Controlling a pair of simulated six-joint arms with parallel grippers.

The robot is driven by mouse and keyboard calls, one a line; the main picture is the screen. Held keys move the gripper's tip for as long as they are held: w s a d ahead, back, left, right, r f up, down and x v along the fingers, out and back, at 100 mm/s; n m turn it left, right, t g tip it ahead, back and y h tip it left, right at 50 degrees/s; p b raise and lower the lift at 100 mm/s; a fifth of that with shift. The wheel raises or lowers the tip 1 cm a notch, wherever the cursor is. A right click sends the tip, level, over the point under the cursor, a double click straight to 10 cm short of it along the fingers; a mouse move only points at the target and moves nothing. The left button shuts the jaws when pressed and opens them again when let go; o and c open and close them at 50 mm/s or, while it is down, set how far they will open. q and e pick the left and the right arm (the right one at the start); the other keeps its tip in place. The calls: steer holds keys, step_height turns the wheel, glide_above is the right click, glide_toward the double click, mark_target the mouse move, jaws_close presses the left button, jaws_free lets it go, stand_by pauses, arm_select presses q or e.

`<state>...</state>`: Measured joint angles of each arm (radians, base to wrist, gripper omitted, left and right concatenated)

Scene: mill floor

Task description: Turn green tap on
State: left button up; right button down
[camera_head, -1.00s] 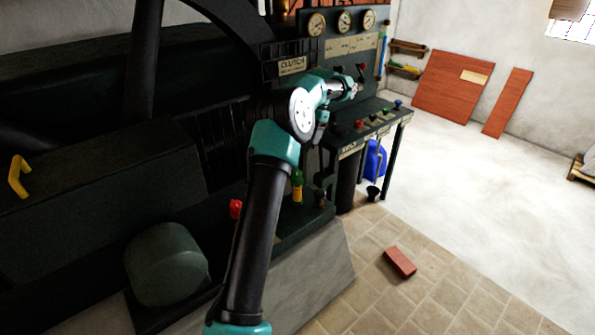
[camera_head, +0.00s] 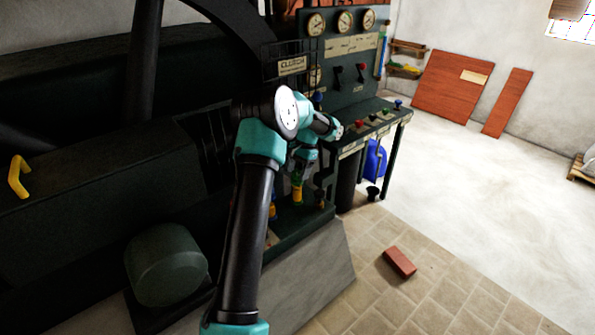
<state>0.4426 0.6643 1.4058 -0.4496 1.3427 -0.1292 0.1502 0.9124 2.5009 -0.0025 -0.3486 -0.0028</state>
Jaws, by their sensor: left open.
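The green tap (camera_head: 298,183) is a small green handle on a short yellow stem. It stands upright on the low dark ledge of the machine. My left gripper (camera_head: 305,163), on the teal and black arm, is just above the green tap and close to it. Its jaws are open, small and partly hidden by the wrist. I cannot tell whether it touches the handle. My right gripper is out of view.
A control panel with gauges (camera_head: 344,21) and levers rises behind. A narrow table with coloured knobs (camera_head: 361,123) stands to the right, with a blue container (camera_head: 375,160) below. A brick (camera_head: 400,262) lies on the tiled floor. The floor at right is mostly open.

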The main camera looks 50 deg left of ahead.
arm_select(q)
steer(key=c, duration=0.9)
steer(key=shift+n, duration=0.4)
steer(key=shift+a+n+h, duration=0.1)
steer(key=shift+n+h, duration=0.5)
steer(key=shift+n, duration=0.6)
steer(key=shift+n+t+h, duration=0.7)
steer(key=shift+n, duration=1.4)
steer(key=o, duration=0.9)
